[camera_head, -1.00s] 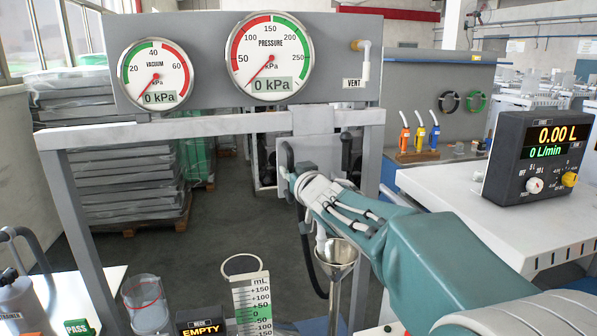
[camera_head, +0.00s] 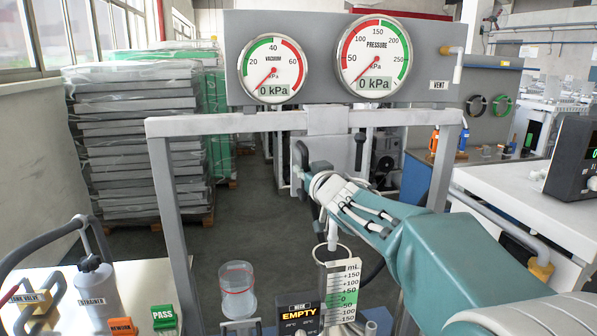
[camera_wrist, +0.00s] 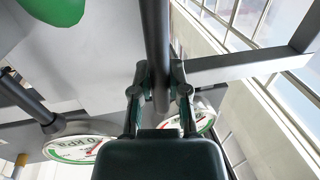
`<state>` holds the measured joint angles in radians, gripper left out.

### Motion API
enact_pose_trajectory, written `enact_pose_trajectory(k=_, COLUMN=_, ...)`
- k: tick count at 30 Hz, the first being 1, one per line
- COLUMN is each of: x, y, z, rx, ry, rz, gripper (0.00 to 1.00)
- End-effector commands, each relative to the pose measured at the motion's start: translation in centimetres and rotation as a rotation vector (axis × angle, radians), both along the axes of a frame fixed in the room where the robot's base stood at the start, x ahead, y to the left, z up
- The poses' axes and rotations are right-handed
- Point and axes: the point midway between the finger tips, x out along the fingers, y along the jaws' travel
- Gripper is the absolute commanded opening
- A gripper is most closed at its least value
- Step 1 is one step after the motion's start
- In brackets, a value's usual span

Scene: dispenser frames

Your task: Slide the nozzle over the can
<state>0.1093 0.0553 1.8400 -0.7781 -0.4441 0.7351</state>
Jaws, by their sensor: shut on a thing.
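The can (camera_head: 322,280) stands low in the middle of the head view, showing a round rim and a scale plate (camera_head: 343,290) marked in mL. My gripper (camera_wrist: 160,95) is shut on a dark rod-like part of the nozzle (camera_wrist: 155,35) in the wrist view. In the head view my gripper is mostly hidden by my wrist. A pale spout (camera_head: 332,234) hangs below my wrist, just above or at the can's rim. I cannot tell whether its tip is inside the rim.
A grey frame (camera_head: 250,123) carries a vacuum gauge (camera_head: 272,72) and a pressure gauge (camera_head: 376,56). A clear bucket (camera_head: 237,285) and an EMPTY display (camera_head: 299,316) stand left of the can. A table (camera_head: 140,278) with a bottle is at left, a white bench (camera_head: 520,200) at right.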

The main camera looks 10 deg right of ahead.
Motion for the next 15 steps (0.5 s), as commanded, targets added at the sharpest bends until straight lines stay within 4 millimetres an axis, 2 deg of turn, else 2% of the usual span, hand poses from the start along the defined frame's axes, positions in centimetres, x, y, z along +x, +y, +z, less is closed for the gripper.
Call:
enact_pose_trajectory(k=6, x=0.01, y=0.41, z=0.02, rx=-0.003, ry=0.0, rz=-0.002, gripper=0.0)
enact_pose_trajectory(k=7, x=0.01, y=0.51, z=0.02, rx=-0.004, ry=0.001, rz=-0.002, gripper=0.3)
enact_pose_trajectory(k=9, x=0.01, y=0.72, z=0.02, rx=-0.005, ry=0.001, rz=-0.002, gripper=0.57)
enact_pose_trajectory(k=15, x=0.01, y=0.76, z=0.01, rx=-0.005, ry=0.001, rz=-0.001, gripper=0.57)
